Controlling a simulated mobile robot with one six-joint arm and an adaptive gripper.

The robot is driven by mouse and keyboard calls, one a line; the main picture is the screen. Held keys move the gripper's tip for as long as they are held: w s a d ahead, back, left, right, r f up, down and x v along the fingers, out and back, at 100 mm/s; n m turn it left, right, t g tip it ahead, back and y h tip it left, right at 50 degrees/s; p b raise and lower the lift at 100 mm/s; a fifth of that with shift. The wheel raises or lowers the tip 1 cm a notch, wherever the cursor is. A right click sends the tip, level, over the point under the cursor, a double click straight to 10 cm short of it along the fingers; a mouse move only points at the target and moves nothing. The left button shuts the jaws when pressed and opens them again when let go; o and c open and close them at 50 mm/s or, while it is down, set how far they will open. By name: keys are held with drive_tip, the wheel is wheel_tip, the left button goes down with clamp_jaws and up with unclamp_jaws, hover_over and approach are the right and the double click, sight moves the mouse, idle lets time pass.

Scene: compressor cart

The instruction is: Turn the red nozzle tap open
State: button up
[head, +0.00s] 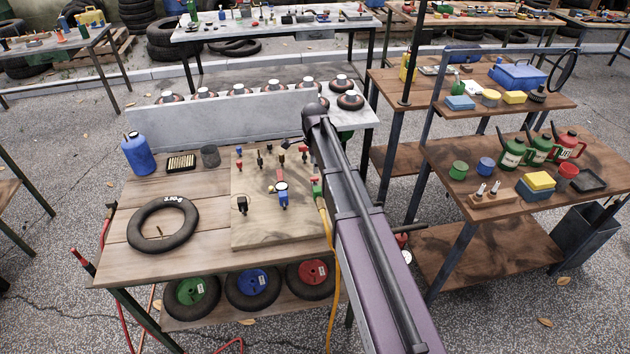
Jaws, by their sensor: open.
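Several small red parts show on the wooden board (250,228) on the cart's top, too small for me to tell which is the nozzle tap. One red piece (280,174) sits just above a round white-faced gauge (281,186) with a blue body (283,200) below it. Other small red fittings stand near the board's back edge, at its left (239,166) and right (303,149). A green fitting (317,188) at the board's right edge meets a yellow hose (326,225). My arm crosses the cart's right side. My gripper cannot be made out.
Shelves (480,205) with cans stand close at right.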

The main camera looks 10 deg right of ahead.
sight(315, 178)
drive_tip(key=shift+f+b, duration=2.4)
drive_tip(key=shift+f, duration=0.35)
clamp_jaws()
